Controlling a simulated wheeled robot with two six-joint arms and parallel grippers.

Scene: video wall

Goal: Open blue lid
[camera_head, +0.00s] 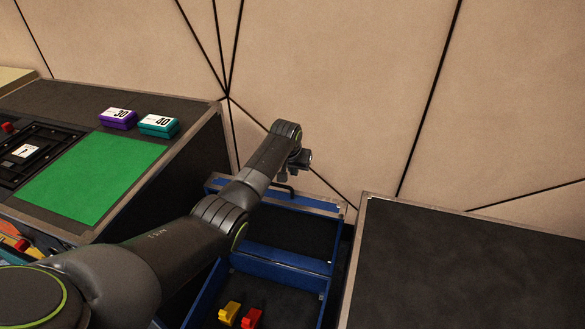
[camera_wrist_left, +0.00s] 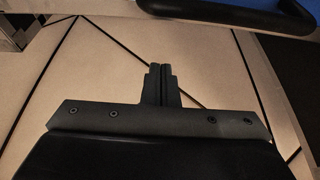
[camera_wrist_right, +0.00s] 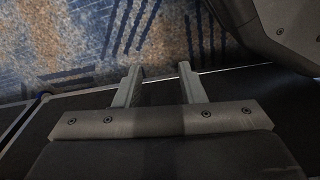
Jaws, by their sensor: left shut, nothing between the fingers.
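The blue lid (camera_head: 222,184) stands raised at the back of a blue-edged box (camera_head: 208,292), with its dark inner side towards me. Its black handle (camera_head: 286,188) shows at the top edge. In the left wrist view the handle (camera_wrist_left: 275,20) crosses the top right, by a blue surface (camera_wrist_left: 222,5). My left gripper (camera_head: 296,172) is close to the handle, at the lid's top; its fingers (camera_wrist_left: 160,70) are together and hold nothing. Whether it touches the lid is hidden. My right gripper (camera_wrist_right: 157,80) is open and empty above a blue-patterned floor; it is outside the head view.
A yellow block (camera_head: 228,313) and a red block (camera_head: 252,318) lie in the box. A dark table (camera_head: 470,265) stands right. The left table has a green mat (camera_head: 92,178), a purple box (camera_head: 118,119) and a teal box (camera_head: 158,125). A beige wall (camera_head: 330,80) is behind.

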